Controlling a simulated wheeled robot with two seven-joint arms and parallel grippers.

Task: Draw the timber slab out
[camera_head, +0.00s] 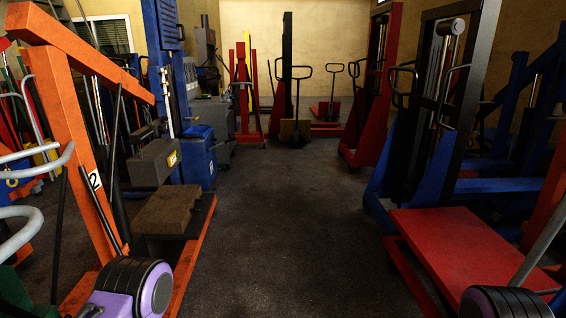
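A brown, flat-topped block (176,210), which looks like the timber slab, lies at the left among the orange hoist's (73,130) base legs. Its top and front face show; a darker part is below it, and I cannot tell what it rests on. Neither of my grippers shows in the head view. Rounded black parts at the lower left, with a purple ring, and at the lower right look like my own arm links. Nothing is seen touching the block.
A grey box (153,163) and a blue bin (198,158) stand just behind the block. A red platform (465,248) is at the right, near a blue lift frame (395,180). Several lifts stand at the back. The dark floor (285,225) between is clear.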

